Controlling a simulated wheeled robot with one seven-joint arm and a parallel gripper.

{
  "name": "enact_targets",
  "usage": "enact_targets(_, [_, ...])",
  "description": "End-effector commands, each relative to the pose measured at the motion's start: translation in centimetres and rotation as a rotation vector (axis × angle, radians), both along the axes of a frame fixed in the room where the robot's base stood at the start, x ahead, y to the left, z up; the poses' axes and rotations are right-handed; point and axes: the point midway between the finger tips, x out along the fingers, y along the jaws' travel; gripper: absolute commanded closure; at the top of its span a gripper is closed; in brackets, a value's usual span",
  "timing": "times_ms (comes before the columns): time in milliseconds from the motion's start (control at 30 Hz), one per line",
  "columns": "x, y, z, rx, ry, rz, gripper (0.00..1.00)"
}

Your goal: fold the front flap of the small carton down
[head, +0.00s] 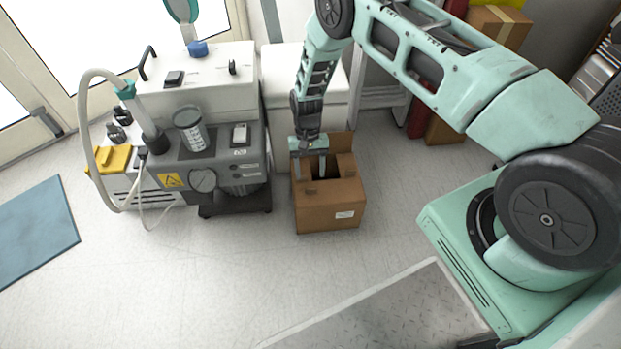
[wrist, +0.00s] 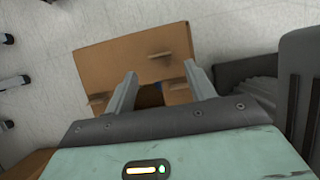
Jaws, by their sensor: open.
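The small brown carton (head: 330,216) stands on the floor with a white label on its front. Its top is at least partly open, with a dark gap inside. A back flap (head: 341,143) stands up behind the opening. A broad cardboard panel with a small tab lies along the front side; it shows large in the wrist view (wrist: 120,58). I cannot tell its exact tilt. My gripper (head: 310,168) points down over the opening, fingers apart and empty. In the wrist view my gripper (wrist: 160,73) has its fingertips near the panel's inner edge; contact is unclear.
A dental compressor unit (head: 205,165) with a hose stands close to the carton's left. A white cabinet (head: 305,75) is behind. A metal plate (head: 385,310) is at front right. The floor in front of the carton is clear. A blue mat (head: 35,230) lies far left.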

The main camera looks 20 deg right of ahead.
Motion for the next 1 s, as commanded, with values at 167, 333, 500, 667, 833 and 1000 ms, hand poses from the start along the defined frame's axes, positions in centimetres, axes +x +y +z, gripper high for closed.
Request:
enact_targets(167, [1.8, -0.6, 4.5, 0.0, -0.004, 0.0, 0.45])
enact_targets(333, [3.2, -1.0, 7.8, -0.001, -0.003, 0.001, 0.45])
enact_targets(500, [4.1, -1.4, 10.1, -0.001, -0.001, 0.001, 0.45])
enact_targets(667, [4.6, -1.5, 11.0, 0.0, -0.001, 0.0, 0.45])
enact_targets(833, [4.6, -1.5, 11.2, -0.001, 0.0, 0.0, 0.45])
enact_targets(1000, [4.6, -1.5, 11.2, -0.001, 0.0, 0.0, 0.45])
